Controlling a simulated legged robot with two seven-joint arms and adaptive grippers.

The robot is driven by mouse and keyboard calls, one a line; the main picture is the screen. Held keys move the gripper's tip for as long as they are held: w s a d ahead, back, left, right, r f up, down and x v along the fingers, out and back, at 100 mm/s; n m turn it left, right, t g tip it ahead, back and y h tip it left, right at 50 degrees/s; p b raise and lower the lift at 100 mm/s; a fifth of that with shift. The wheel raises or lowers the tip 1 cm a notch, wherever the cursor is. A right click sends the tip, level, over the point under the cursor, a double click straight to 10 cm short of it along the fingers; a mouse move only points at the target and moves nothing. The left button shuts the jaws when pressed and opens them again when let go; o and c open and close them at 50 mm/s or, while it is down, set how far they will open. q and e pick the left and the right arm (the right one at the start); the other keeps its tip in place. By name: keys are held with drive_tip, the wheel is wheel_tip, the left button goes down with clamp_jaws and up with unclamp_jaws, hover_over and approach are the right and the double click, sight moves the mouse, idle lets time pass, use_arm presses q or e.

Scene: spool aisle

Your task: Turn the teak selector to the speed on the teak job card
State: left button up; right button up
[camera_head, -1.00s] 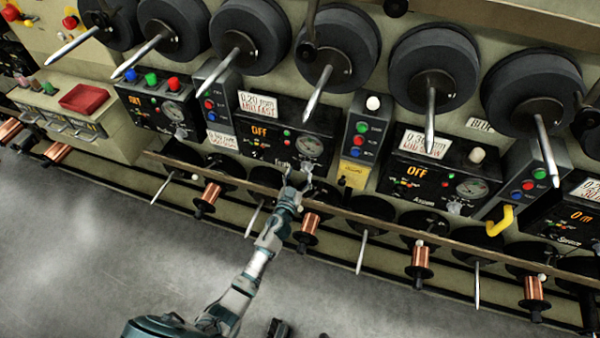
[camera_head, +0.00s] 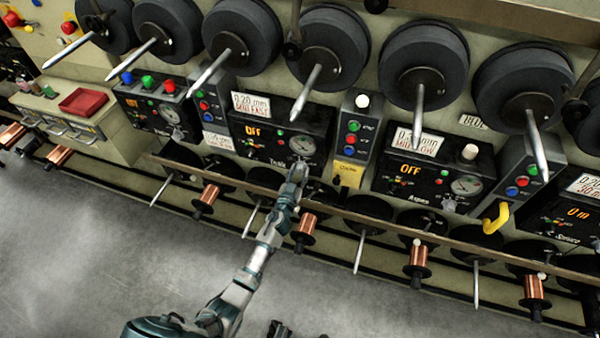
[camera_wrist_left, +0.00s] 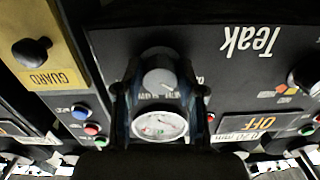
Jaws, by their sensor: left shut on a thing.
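The teak panel (camera_head: 275,142) is a black box lettered "Teak" with an orange "OFF" display and a round gauge (camera_head: 303,146). Its job card (camera_head: 257,106) above reads "0.20 mm", with a second line that seems to be "MID FAST". The teak selector (camera_wrist_left: 160,78), a round grey knob, shows in the left wrist view beside the gauge; my gripper hides it in the head view. My left gripper (camera_head: 299,168) is shut on the selector, one finger on each side (camera_wrist_left: 160,92). Dark parts at the head view's bottom edge may be my right gripper; its jaws are unclear.
A yellow guard tag (camera_head: 348,173) and a button box (camera_head: 357,135) stand right of the teak panel. A rail (camera_head: 330,208) with copper spools runs below the panels. The Asquro-like panel (camera_head: 430,178) is further right. The floor in front is clear.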

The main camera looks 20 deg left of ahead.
use_arm(q)
drive_tip(key=shift+d+r, duration=0.15)
drive_tip(key=shift+m, duration=0.3)
drive_tip(key=shift+w+a+m, duration=0.1)
drive_tip(key=shift+a+m, duration=0.2)
drive_tip(key=shift+m, duration=1.2)
drive_tip(key=shift+d+m+b, duration=0.1)
drive_tip(key=shift+m+b, duration=0.2)
drive_tip(key=shift+m, duration=0.6)
drive_tip(key=shift+d+m, duration=0.1)
drive_tip(key=shift+m, duration=1.7)
drive_tip(key=m, duration=0.3)
drive_tip(key=shift+m, duration=0.3)
drive_tip(key=m, duration=0.3)
drive_tip(key=shift+m, duration=0.3)
drive_tip(key=m, duration=0.4)
drive_tip(key=shift+m, duration=0.3)
use_arm(e)
drive_tip(key=shift+w+a+r, duration=0.1)
drive_tip(key=shift+w+r, duration=0.25)
drive_tip(key=shift+r, duration=0.3)
use_arm(q)
drive_tip(key=shift+f, duration=0.25)
